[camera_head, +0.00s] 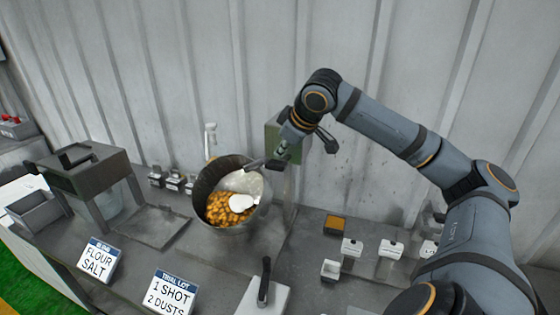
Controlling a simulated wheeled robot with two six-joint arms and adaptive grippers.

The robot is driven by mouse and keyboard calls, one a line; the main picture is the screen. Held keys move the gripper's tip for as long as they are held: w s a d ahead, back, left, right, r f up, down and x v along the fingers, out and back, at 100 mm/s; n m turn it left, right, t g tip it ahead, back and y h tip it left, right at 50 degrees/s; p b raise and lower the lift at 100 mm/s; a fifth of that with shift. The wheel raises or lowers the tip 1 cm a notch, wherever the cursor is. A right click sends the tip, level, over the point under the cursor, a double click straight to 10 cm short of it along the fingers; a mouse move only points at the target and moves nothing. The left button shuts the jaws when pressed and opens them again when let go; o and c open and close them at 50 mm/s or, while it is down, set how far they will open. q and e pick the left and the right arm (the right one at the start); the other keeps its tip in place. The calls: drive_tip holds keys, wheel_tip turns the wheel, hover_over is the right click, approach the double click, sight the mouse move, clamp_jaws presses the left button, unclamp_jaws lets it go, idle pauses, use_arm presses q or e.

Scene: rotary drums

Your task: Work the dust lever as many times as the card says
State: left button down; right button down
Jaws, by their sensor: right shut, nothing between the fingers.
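A card (172,293) at the front reads "1 SHOT 2 DUSTS". A second card (97,260) to its left reads "FLOUR SALT". An open metal drum (202,187) holds orange-brown pieces (228,210) with white powder (243,183) over part of them. A green box (273,130) stands behind the drum's right side, partly hidden by my right arm. My right gripper (262,164) is shut and empty at the drum's upper right rim; I cannot tell whether it touches. A black-handled lever (264,278) stands on a pale base at the front. No lever is labelled dust. My left gripper is out of view.
A grey hopper-like unit (90,170) and an open bin (35,210) stand at the left. Small white blocks (352,246) and an orange-topped tray (335,224) lie to the right. A ribbed wall closes the back.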

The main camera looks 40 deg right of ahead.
sight(282, 162)
drive_tip(key=shift+s+a+f+b, duration=0.1)
drive_tip(key=shift+a+f+b, duration=0.1)
drive_tip(key=shift+f+b, duration=0.75)
drive_tip(key=shift+s+a+f+b, duration=0.1)
drive_tip(key=shift+a+f+b, duration=0.05)
drive_tip(key=shift+f+b, duration=0.7)
idle(1.2)
drive_tip(key=shift+w+d+r+p, duration=0.1)
drive_tip(key=shift+r+p, duration=1.05)
drive_tip(key=shift+p, duration=0.1)
drive_tip(key=shift+w+d+r+p, duration=0.1)
drive_tip(key=shift+d+r+p, duration=0.05)
drive_tip(key=shift+r+p, duration=0.35)
drive_tip(key=shift+w+d+r+p, duration=0.1)
drive_tip(key=shift+r+p, duration=0.35)
drive_tip(key=shift+p, duration=0.05)
drive_tip(key=shift+s+r+p, duration=0.1)
drive_tip(key=shift+r+p, duration=0.25)
drive_tip(key=shift+r, duration=0.1)
drive_tip(key=shift+d, duration=0.1)
